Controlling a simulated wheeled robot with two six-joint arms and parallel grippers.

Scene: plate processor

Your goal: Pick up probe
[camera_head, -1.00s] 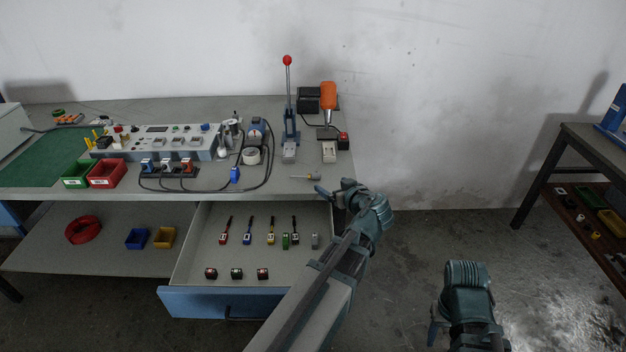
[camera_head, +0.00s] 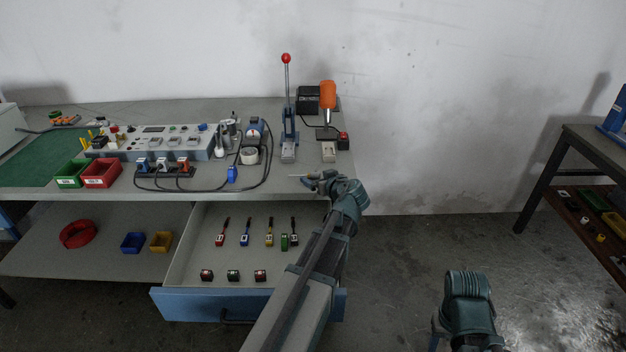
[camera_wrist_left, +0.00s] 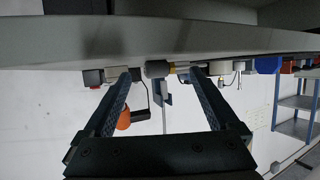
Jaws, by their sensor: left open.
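The probe, a small tool with a thin pale shaft (camera_head: 296,176) and a grey and yellow handle, lies near the front edge of the workbench. My left gripper (camera_head: 314,183) is at that edge, open, and partly hides the handle. In the left wrist view the picture is upside down, and a grey handle with a yellow band (camera_wrist_left: 157,69) shows between the tips of the open left fingers (camera_wrist_left: 166,75). I cannot tell whether they touch it. My right gripper (camera_head: 438,326) hangs low at the right, away from the bench; its jaw opening is unclear.
An open drawer (camera_head: 240,300) with several small tools and blocks sits below my left arm. A lever press (camera_head: 288,130) and an orange-handled tool (camera_head: 327,97) stand behind the probe. A power strip (camera_head: 165,178) with cables lies to the left. The bench top near the probe is clear.

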